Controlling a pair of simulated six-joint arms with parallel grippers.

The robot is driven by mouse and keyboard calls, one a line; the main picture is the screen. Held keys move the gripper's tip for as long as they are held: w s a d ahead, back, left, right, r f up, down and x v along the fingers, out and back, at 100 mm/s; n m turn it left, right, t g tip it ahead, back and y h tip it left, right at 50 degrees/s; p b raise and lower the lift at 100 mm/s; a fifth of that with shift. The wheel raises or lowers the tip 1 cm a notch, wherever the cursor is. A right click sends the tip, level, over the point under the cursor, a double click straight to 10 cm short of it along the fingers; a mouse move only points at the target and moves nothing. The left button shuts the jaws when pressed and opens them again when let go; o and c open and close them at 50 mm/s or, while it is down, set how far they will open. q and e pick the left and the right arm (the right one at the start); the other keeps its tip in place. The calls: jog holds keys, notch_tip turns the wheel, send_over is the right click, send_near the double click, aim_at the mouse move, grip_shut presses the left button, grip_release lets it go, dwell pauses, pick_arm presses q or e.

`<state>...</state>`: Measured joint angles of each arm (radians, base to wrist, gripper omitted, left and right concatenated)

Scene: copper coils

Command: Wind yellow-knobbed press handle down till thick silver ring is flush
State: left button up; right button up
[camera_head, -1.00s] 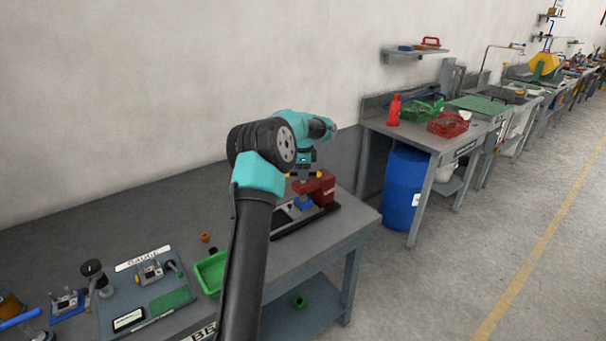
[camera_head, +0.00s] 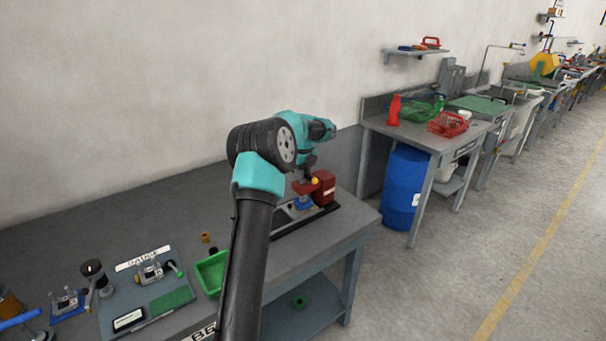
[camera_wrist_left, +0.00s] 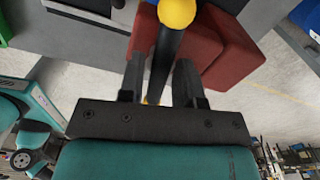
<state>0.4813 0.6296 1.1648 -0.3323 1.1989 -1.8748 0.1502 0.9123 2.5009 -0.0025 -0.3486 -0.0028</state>
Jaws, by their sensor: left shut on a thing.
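The red press (camera_head: 324,188) stands on a dark base at the right end of the bench. One yellow knob (camera_head: 315,181) of its handle shows in front of the red body, and the same view shows blue below it. In the left wrist view a yellow knob (camera_wrist_left: 177,11) sits at the end of a black handle bar (camera_wrist_left: 166,55). My left gripper (camera_wrist_left: 160,68) is shut on this bar, with one finger on each side. In the head view the gripper (camera_head: 307,173) is small and over the press. I cannot make out the thick silver ring. My right gripper is not in view.
A green tray (camera_head: 212,272) is on the bench left of my arm. A gauge board (camera_head: 150,290) lies farther left. A blue barrel (camera_head: 404,188) stands beyond the bench's right end. The bench top behind the board is clear.

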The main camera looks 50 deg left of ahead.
pick_arm(q)
jog(key=shift+m, duration=0.3)
jog(key=m, duration=0.3)
jog(key=shift+f, duration=0.15)
jog(key=shift+m, duration=0.3)
jog(key=shift+f+m, duration=0.1)
jog(key=shift+m, duration=1.9)
jog(key=o, duration=0.8)
